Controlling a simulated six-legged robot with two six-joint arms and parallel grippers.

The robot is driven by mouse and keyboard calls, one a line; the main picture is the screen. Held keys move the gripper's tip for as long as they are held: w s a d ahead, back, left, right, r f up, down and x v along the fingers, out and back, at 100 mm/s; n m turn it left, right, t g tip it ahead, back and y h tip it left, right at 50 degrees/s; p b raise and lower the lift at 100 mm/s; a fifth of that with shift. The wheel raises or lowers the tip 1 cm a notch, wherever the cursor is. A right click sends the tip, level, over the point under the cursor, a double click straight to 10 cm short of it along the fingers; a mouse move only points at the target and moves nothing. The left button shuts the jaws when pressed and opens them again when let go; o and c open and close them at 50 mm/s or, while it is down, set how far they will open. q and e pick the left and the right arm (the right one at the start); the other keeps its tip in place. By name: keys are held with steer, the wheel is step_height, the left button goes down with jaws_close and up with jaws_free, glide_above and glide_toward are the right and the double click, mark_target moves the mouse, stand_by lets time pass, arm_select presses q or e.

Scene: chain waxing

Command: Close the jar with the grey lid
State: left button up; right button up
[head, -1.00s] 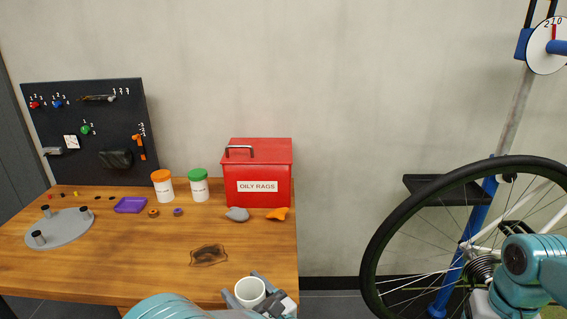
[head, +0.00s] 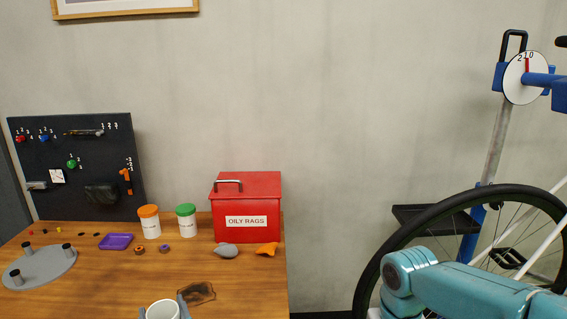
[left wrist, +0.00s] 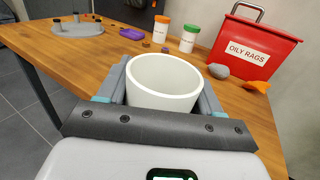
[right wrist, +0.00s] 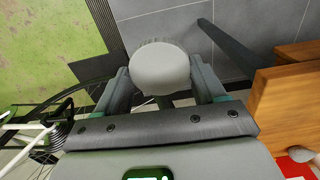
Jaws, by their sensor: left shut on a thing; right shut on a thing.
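A white open jar (left wrist: 165,80) sits upright between the fingers of my left gripper (left wrist: 165,88), which is shut on it. In the head view the jar (head: 162,311) and the left gripper (head: 165,307) show at the bottom edge, in front of the dark stain on the table. The jar's mouth is uncovered. My right gripper (right wrist: 165,82) is shut on a round light-grey lid (right wrist: 160,68), seen in the right wrist view over the floor. The lid is apart from the jar. The right gripper is outside the head view; only my teal arm shows there.
The wooden table (head: 100,275) holds a red OILY RAGS box (head: 247,205), orange-capped (head: 149,222) and green-capped (head: 187,221) containers, a purple tray (head: 115,241), a grey rag (head: 227,250) and an orange rag (head: 267,249). A bicycle wheel (head: 400,245) on a stand is at right.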

arm_select(q)
steer(key=shift+s+d+f+m+t+h, duration=0.1)
steer(key=shift+d+m+t+h, duration=0.2)
steer(key=shift+d+m+h, duration=0.25)
arm_select(e)
steer(key=shift+w+a, duration=0.1)
steer(key=shift+w, duration=0.1)
steer(key=shift+w+r, duration=0.2)
steer(key=shift+w, duration=0.05)
steer(key=shift+r+p, duration=0.35)
steer(key=shift+p, duration=0.2)
step_height(320, 180, up, 3)
steer(key=p, duration=0.5)
steer(key=shift+s+f, duration=0.1)
steer(key=shift+s, duration=0.05)
arm_select(q)
steer(key=s+d+r+n+g+y+p, duration=0.1)
steer(key=s+n+g+y+p, duration=0.4)
steer(key=p, duration=0.7)
steer(key=shift+s+d+r+y, duration=0.4)
steer(key=shift+s+d+y, duration=0.25)
steer(key=shift+s+d, duration=0.3)
arm_select(e)
step_height(320, 180, up, 6)
steer(key=s, duration=0.1)
steer(key=shift+s+r, duration=0.25)
arm_select(q)
steer(key=shift+a+n, duration=0.1)
steer(key=shift+n, duration=0.15)
